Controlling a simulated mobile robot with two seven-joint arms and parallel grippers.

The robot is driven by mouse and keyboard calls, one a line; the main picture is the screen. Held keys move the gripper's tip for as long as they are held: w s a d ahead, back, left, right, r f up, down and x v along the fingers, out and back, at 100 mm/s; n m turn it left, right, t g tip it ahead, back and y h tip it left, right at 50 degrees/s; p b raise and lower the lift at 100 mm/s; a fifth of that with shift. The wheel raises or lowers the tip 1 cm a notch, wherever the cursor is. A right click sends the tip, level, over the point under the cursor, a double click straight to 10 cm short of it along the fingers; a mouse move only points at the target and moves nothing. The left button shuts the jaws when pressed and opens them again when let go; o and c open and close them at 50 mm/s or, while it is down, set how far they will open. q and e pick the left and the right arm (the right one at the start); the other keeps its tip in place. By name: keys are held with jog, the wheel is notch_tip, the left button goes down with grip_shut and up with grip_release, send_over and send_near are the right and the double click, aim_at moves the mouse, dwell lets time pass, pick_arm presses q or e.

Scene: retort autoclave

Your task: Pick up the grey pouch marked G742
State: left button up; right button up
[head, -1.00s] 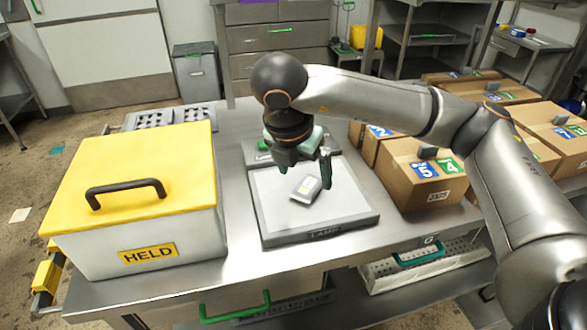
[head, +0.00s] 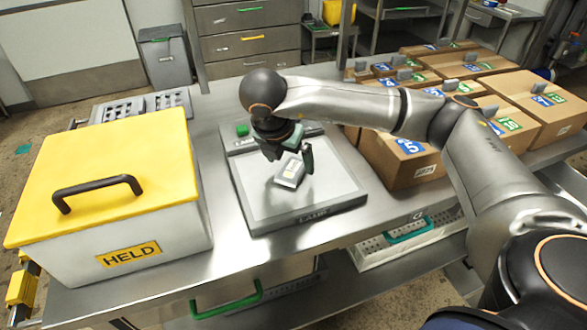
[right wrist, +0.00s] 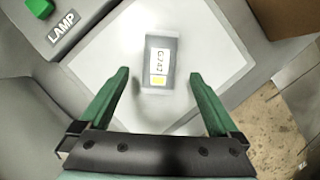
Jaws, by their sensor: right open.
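A small grey pouch (head: 289,171) with a white label and a yellow patch lies on the pale panel of the lamp plate (head: 334,186). In the right wrist view the pouch (right wrist: 165,51) shows its label, whose small marking is too blurred to read surely. My right gripper (head: 288,157) is open just over the pouch, fingers pointing down. In the wrist view its two green fingers (right wrist: 159,73) stand apart on either side of the pouch's near end, not touching it. My left gripper is out of view.
A white box with a yellow lid marked HELD (head: 148,228) stands to the left. Several brown cartons (head: 405,160) stand to the right. A green button (head: 242,130) sits at the plate's back left. Bare steel table (head: 222,240) lies between box and plate.

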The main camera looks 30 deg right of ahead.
aim_at(292, 168)
jog(key=x, duration=0.2)
jog(key=shift+w+d+f, duration=0.15)
jog(key=shift+f, duration=0.15)
jog(key=shift+d+f, duration=0.1)
jog(key=shift+f, duration=0.35)
jog(key=shift+w, duration=0.1)
